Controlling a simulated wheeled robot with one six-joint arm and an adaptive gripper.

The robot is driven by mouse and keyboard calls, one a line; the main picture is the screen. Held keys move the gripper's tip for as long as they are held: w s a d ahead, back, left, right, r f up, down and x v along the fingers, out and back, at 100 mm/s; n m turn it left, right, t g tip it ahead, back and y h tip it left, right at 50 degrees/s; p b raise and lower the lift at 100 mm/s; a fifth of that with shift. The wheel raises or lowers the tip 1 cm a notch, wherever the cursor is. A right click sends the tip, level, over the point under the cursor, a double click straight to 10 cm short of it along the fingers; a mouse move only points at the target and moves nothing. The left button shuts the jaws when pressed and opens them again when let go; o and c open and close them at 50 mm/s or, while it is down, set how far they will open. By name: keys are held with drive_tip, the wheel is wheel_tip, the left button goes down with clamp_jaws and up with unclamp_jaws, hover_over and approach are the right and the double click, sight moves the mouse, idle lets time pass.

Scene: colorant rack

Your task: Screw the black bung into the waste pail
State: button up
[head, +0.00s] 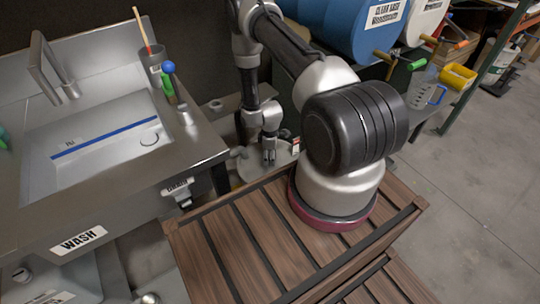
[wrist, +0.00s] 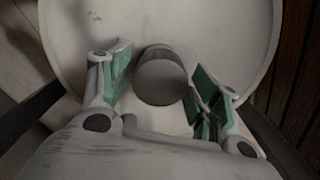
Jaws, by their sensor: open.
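My gripper (head: 269,158) points down over the pale round top of the waste pail (head: 252,170), behind the wooden slatted box. In the wrist view, the pail top (wrist: 225,35) fills most of the picture. A short round bung (wrist: 161,82), dark grey here, stands on the pail top near its middle. My gripper (wrist: 163,75) is open, with one green-padded finger on each side of the bung. A gap shows on the left; the right finger is very close, and I cannot tell whether it touches. In the head view the bung is not clearly seen, as my fingers cover that spot.
A steel sink (head: 105,140) with a WASH label stands at left, with a brush cup (head: 152,65) at its back edge. A blue drum (head: 352,28) lies behind my arm. A clear jug (head: 422,92) and yellow tub (head: 457,76) are at right. Open floor lies right.

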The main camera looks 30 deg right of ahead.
drive_tip(key=n, duration=0.4)
drive_tip(key=c, duration=0.9)
drive_tip(key=m, duration=0.5)
drive_tip(key=shift+c, duration=0.2)
drive_tip(key=m, duration=0.7)
drive_tip(key=o, duration=1.1)
drive_tip(key=shift+m, duration=0.3)
